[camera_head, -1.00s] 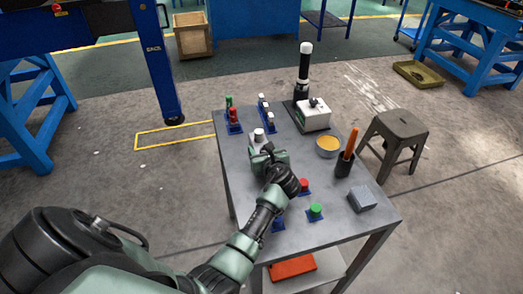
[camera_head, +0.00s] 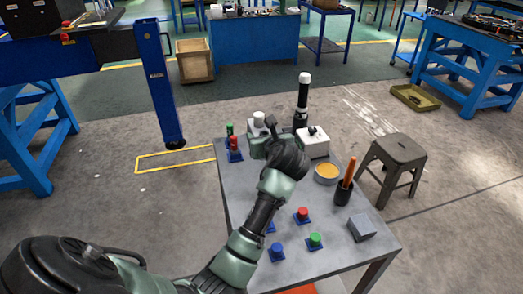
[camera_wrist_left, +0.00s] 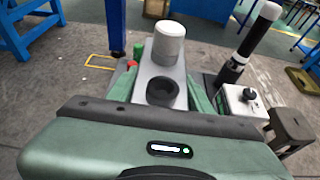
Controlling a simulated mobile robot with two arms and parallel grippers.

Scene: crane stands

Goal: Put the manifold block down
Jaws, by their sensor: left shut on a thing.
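The manifold block (camera_head: 258,129) is a pale grey block with a white cylindrical cap on top. In the left wrist view the block (camera_wrist_left: 150,71) also shows a black ring nearer the gripper. My left gripper (camera_head: 262,146) is shut on it, with green fingers along both sides. The block appears held above the far part of the grey table (camera_head: 335,200); its underside is hidden, so I cannot tell the gap. My right gripper is not in view.
A white box with a black knob (camera_head: 317,147) and a tall black post with a white top (camera_head: 302,100) stand just right. Red and green pieces (camera_head: 233,143) are on the left. A yellow-filled bowl (camera_head: 326,172) and black cup (camera_head: 343,193) stand right.

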